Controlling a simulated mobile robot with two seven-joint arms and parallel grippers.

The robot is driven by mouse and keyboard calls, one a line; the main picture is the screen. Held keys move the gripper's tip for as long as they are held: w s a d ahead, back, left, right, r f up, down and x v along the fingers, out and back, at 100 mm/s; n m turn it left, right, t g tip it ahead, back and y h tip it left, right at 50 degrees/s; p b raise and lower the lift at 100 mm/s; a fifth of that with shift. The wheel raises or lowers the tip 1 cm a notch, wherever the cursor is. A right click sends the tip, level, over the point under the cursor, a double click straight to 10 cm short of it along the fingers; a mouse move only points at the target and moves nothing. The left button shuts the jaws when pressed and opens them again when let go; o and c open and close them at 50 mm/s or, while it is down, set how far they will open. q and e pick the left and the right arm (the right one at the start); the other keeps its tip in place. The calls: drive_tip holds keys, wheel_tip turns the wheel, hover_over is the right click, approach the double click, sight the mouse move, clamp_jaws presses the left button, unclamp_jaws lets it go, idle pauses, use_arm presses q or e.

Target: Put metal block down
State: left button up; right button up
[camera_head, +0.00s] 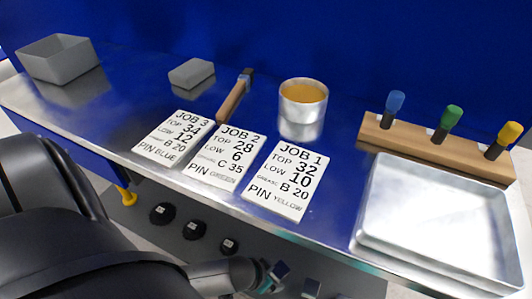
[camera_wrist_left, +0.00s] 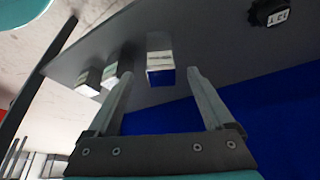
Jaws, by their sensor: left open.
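Several small metal blocks with pale labels stand on the grey lower shelf. In the left wrist view, one metal block (camera_wrist_left: 160,66) lies between the fingertips, with a gap on each side. Two more blocks (camera_wrist_left: 110,74) (camera_wrist_left: 88,82) stand just left of the left finger. My left gripper (camera_wrist_left: 161,80) is open and holds nothing. In the head view it is low, at the bottom centre, by a small block (camera_head: 280,269), and its fingers are hard to make out. Another block (camera_head: 311,287) is to its right. My right gripper is not in view.
Black round weights (camera_head: 192,229) sit on the shelf left of my gripper. The metal table (camera_head: 115,118) above holds a grey bin (camera_head: 60,62), job cards (camera_head: 288,180), a can (camera_head: 302,103), a pin rack (camera_head: 415,142) and a metal tray (camera_head: 440,215). The table's front edge overhangs the shelf.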

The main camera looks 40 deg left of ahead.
use_arm(q)
drive_tip(key=s+d+r+g+p, duration=0.1)
drive_tip(key=s+d+r, duration=0.2)
drive_tip(key=r, duration=0.4)
drive_tip(key=shift+s+r+g+y, duration=0.2)
drive_tip(key=shift+r+g+y, duration=0.1)
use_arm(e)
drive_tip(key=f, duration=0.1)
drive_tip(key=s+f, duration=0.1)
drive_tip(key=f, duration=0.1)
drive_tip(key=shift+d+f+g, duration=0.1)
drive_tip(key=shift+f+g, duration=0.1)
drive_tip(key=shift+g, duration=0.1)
